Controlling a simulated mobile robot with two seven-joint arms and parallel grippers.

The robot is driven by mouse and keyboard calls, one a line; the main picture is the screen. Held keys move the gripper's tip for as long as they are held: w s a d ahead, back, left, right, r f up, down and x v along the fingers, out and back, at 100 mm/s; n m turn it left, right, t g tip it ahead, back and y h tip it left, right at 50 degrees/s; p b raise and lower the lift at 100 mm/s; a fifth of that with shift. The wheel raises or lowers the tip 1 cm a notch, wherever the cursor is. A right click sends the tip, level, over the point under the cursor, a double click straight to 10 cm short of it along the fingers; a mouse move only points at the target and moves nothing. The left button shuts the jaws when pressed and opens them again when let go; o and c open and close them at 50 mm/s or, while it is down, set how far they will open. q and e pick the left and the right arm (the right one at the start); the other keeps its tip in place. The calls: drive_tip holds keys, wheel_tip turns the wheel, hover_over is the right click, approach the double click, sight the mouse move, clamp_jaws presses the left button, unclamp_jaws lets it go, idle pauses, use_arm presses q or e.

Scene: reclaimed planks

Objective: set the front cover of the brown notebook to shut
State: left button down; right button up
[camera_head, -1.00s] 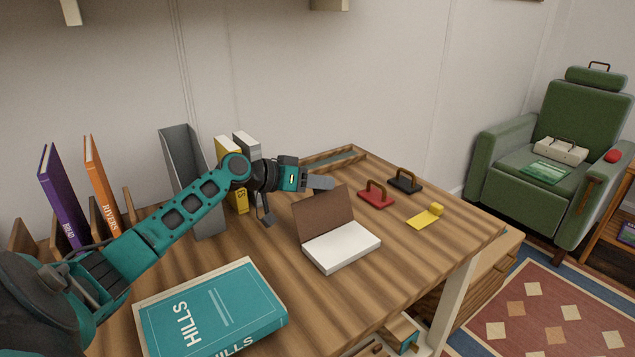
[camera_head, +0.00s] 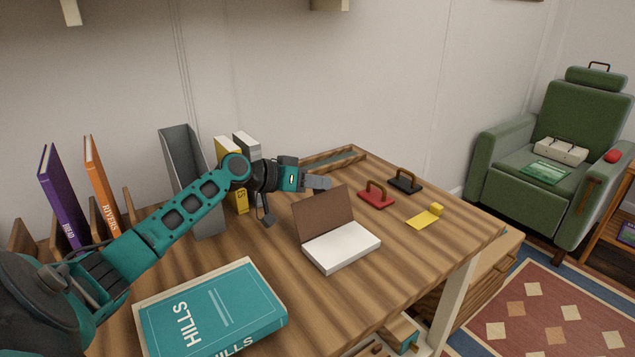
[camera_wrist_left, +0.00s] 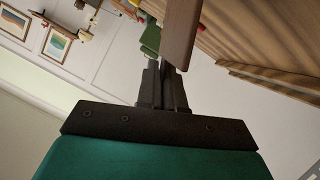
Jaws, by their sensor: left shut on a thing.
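The brown notebook (camera_head: 343,247) lies on the wooden desk with its white pages facing up. Its brown front cover (camera_head: 325,215) stands up from the far-left side, tilted back a little and open. My left gripper (camera_head: 326,183) is at the top edge of the cover, with its fingers together. In the left wrist view, the cover (camera_wrist_left: 181,35) shows edge-on, reaching the tips of my left gripper (camera_wrist_left: 168,66). The gripper is shut on the cover; the exact contact is small and partly hidden. My right gripper is not in view.
A teal book (camera_head: 212,312) lies at the front left. A grey file holder (camera_head: 190,175) and upright books stand behind my left arm. Red (camera_head: 376,195) and black (camera_head: 405,181) handled blocks and a yellow item (camera_head: 426,216) lie right of the notebook. The desk in front of it is clear.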

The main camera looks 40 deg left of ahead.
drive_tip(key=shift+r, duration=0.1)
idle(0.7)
use_arm(q)
drive_tip(key=d+m+p, duration=0.1)
drive_tip(key=d+r+y+p, duration=0.1)
drive_tip(key=p, duration=0.1)
drive_tip(key=shift+s+d+r+m, duration=0.1)
drive_tip(key=shift+s+d+m, duration=0.2)
drive_tip(key=shift+s+m, duration=0.1)
drive_tip(key=shift+s+d+r+p, duration=0.1)
drive_tip(key=shift+d+p, duration=0.2)
drive_tip(key=shift+p, duration=0.35)
drive_tip(key=d+p, duration=0.1)
drive_tip(key=d+m+y+p, duration=0.1)
drive_tip(key=p, duration=0.1)
drive_tip(key=s+d+m+p, duration=0.1)
drive_tip(key=shift+d+f+t+y+p, duration=0.25)
drive_tip(key=shift+f+t+y+p, duration=0.05)
drive_tip(key=shift+f+p, duration=0.05)
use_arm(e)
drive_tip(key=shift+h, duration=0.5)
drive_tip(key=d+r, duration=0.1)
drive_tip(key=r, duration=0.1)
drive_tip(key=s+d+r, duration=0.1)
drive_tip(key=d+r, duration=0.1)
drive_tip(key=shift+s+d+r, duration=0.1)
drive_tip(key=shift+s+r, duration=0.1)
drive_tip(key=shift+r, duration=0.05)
use_arm(q)
drive_tip(key=shift+f, duration=0.1)
